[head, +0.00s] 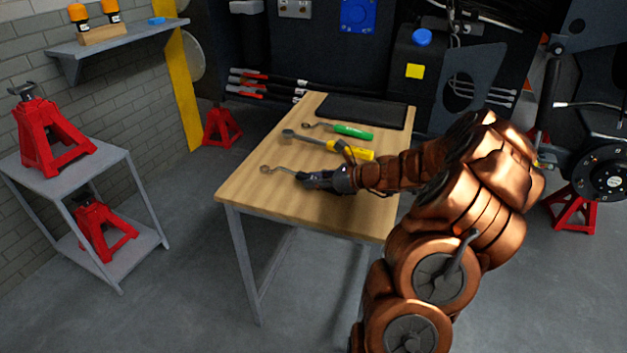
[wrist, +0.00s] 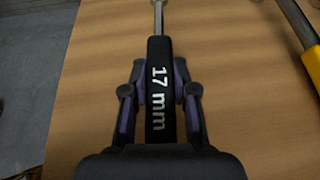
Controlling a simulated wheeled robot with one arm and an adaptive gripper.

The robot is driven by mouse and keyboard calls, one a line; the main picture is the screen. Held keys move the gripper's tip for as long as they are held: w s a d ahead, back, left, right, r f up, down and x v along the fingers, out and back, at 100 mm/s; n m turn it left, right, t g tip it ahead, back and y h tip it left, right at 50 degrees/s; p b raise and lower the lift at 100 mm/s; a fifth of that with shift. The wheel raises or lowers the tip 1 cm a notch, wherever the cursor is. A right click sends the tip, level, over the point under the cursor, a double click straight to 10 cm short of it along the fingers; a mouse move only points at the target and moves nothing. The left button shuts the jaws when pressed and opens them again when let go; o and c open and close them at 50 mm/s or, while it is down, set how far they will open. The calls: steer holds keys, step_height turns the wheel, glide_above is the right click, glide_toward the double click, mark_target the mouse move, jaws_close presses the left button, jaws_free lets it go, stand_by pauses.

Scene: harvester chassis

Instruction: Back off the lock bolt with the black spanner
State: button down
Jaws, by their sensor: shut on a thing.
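The black spanner has a black handle marked "17 mm" (wrist: 159,88) in the wrist view, with a metal shaft running up out of the frame. In the head view its metal ring end (head: 266,170) shows just left of my gripper (head: 312,180), over the wooden table (head: 250,182). My gripper is shut on the black handle, with a finger on each side of it in the wrist view (wrist: 159,95). Whether the spanner still touches the tabletop is hard to tell. I cannot make out the lock bolt in either view.
A yellow-handled tool (head: 335,147) and a green-handled spanner (head: 352,131) lie behind my gripper, near a dark mat (head: 361,110). A shelf with red jack stands (head: 50,135) is at left. The chassis hub (head: 606,172) is at right.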

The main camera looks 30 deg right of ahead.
steer(key=shift+r, duration=0.45)
steer(key=r, duration=0.2)
steer(key=shift+s+d+r, duration=0.25)
steer(key=shift+s+r, duration=0.15)
steer(key=s+d, duration=0.2)
steer(key=s, duration=0.2)
steer(key=s+d+r, duration=0.1)
steer(key=s+d, duration=0.2)
steer(key=s, duration=0.1)
steer(key=s+d, duration=0.2)
steer(key=s, duration=0.3)
steer(key=shift+d+r, duration=0.15)
steer(key=shift+d, duration=0.25)
steer(key=c, duration=1.5)
jaws_free()
jaws_close()
steer(key=shift+w+a, duration=0.1)
